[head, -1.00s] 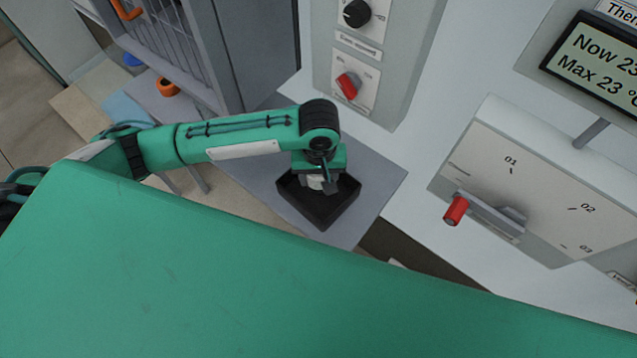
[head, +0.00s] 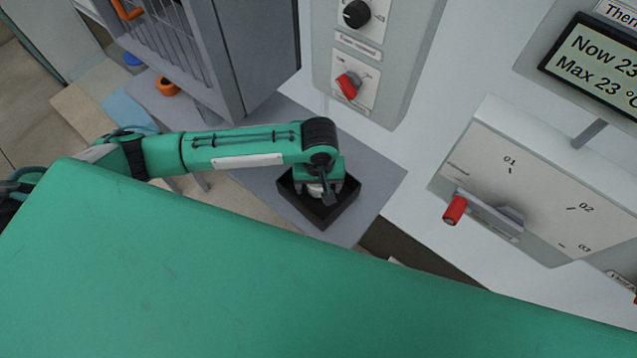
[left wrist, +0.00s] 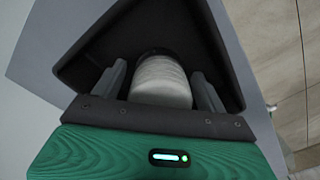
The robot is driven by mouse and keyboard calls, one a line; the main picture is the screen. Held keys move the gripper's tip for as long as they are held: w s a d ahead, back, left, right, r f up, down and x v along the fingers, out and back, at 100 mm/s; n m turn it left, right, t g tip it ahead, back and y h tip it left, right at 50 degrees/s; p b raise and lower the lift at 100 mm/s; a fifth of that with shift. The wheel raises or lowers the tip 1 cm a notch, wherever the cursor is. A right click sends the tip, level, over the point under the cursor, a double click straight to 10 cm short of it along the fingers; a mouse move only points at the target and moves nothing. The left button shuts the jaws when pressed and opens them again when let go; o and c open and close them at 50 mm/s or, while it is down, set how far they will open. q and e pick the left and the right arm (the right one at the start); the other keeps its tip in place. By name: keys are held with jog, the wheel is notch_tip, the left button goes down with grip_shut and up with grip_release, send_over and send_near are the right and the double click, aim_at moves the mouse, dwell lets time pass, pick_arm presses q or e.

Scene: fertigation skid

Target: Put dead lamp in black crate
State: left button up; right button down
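The black crate (head: 318,217) sits on a grey shelf beneath the wall panels. The dead lamp (left wrist: 161,82) is a white, ribbed cylinder with a dark end; in the left wrist view it stands inside the crate walls. My left gripper (head: 322,192) points down into the crate. In the left wrist view its two fingers (left wrist: 160,85) stand on either side of the lamp, with a narrow dark gap beside it, so it looks open around the lamp. The lamp's underside and any contact with the crate floor are hidden. My right gripper is not in view.
A grey barred cabinet (head: 225,60) stands left of the crate. A panel with a red knob (head: 348,86) is behind it, and a box with a red-handled lever (head: 456,210) is to the right. An orange ring (head: 167,87) lies at left. The grey shelf (head: 377,178) is clear right of the crate.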

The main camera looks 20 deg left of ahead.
pick_arm(q)
notch_tip(320, 180, up, 12)
jog(key=shift+r+b, duration=0.15)
jog(key=shift+b, duration=0.45)
dwell(0.5)
